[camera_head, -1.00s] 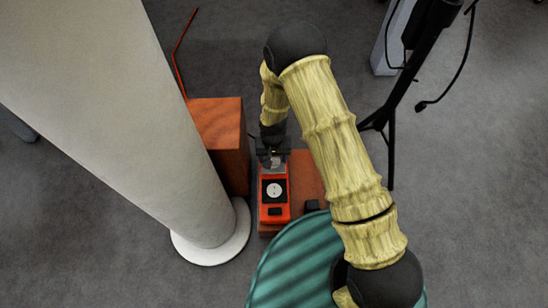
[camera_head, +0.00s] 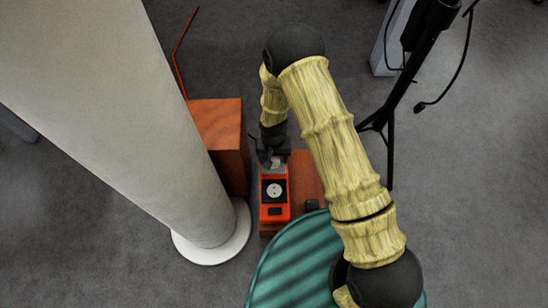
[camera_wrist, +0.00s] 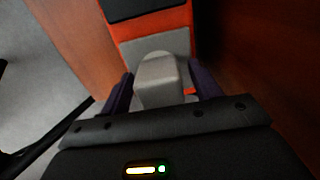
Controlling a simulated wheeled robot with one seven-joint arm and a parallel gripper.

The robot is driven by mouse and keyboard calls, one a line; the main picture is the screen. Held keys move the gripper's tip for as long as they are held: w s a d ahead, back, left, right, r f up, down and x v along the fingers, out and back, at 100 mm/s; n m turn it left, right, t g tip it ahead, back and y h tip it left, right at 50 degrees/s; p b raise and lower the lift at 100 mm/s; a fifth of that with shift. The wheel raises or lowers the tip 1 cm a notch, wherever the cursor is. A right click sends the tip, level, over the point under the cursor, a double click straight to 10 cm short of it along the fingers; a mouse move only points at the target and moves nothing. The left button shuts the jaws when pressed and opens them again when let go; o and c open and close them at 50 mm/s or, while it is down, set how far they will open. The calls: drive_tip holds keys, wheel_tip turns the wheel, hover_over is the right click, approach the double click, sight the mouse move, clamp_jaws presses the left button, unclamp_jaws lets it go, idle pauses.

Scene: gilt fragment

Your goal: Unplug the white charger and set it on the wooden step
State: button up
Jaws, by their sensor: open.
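The pale grey-white charger (camera_wrist: 158,80) stands between my gripper's two dark fingers in the wrist view. The jaws are open around it, and whether they touch it is unclear. My gripper (camera_head: 271,160) is at the far end of an orange unit (camera_head: 274,213) in the head view. That unit has a round white socket face (camera_head: 274,190) with nothing in it. A grey panel (camera_wrist: 128,50) of the unit lies by the charger. The charger's lower end is hidden, so its seating cannot be told. A low reddish-brown wooden block (camera_head: 308,180), probably the step, lies beside the unit.
A taller wooden box (camera_head: 222,135) stands close left of my gripper. A thick white column (camera_head: 150,110) rises left of it. A teal round top (camera_head: 290,270) is in front. A black stand (camera_head: 391,130) is at the right. Grey floor lies open beyond.

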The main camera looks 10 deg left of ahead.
idle(0.3)
drive_tip(key=c, duration=1.3)
drive_tip(key=shift+r+p, duration=2.65)
drive_tip(key=shift+r, duration=0.4)
